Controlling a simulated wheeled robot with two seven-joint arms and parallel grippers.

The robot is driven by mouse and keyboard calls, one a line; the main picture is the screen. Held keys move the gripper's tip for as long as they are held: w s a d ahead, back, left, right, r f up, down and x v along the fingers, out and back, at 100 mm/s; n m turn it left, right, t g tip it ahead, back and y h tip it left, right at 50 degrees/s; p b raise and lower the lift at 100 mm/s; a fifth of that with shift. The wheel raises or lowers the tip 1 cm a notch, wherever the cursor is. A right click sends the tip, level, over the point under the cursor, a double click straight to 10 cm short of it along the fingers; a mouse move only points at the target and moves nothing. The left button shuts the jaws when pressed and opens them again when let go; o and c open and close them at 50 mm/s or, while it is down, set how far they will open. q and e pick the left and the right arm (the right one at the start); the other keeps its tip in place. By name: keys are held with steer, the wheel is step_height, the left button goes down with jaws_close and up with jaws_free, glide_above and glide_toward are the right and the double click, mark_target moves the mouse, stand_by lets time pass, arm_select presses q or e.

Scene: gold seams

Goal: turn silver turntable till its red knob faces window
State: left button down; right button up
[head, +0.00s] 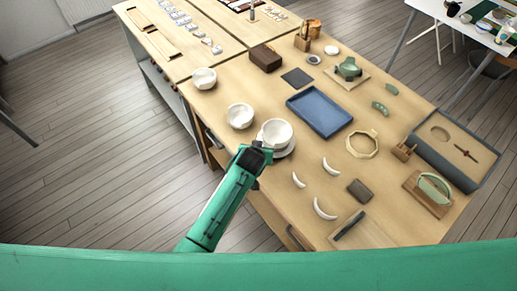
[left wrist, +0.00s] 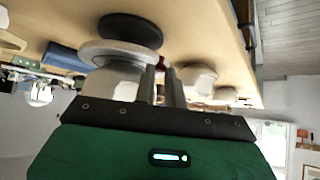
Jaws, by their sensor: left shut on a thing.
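The silver turntable (head: 287,153) stands near the table's front left edge with a white bowl (head: 277,133) on it. In the left wrist view, which is upside down, its pale disc (left wrist: 92,52) shows with a dark round base (left wrist: 130,30). My left gripper (head: 262,150) is at the turntable's near-left rim; its two fingers (left wrist: 166,82) are close together there. A small bit of red, the knob (left wrist: 162,65), shows at the fingers, which mostly hide it. A bright window-like pane (left wrist: 272,132) shows in the wrist view. My right gripper is not in view.
Two white bowls, one nearer (head: 240,116) and one farther (head: 204,78), stand left of the turntable. White curved shards (head: 324,209) lie to its right. A blue tray (head: 320,111) lies behind it. Bare tabletop separates these.

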arm_select(q)
steer(key=shift+s+d, duration=0.1)
steer(key=shift+d, duration=0.05)
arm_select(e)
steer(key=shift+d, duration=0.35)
arm_select(q)
steer(key=c, duration=1.5)
jaws_free()
steer(key=shift+f, duration=0.1)
steer(key=shift+o, duration=0.2)
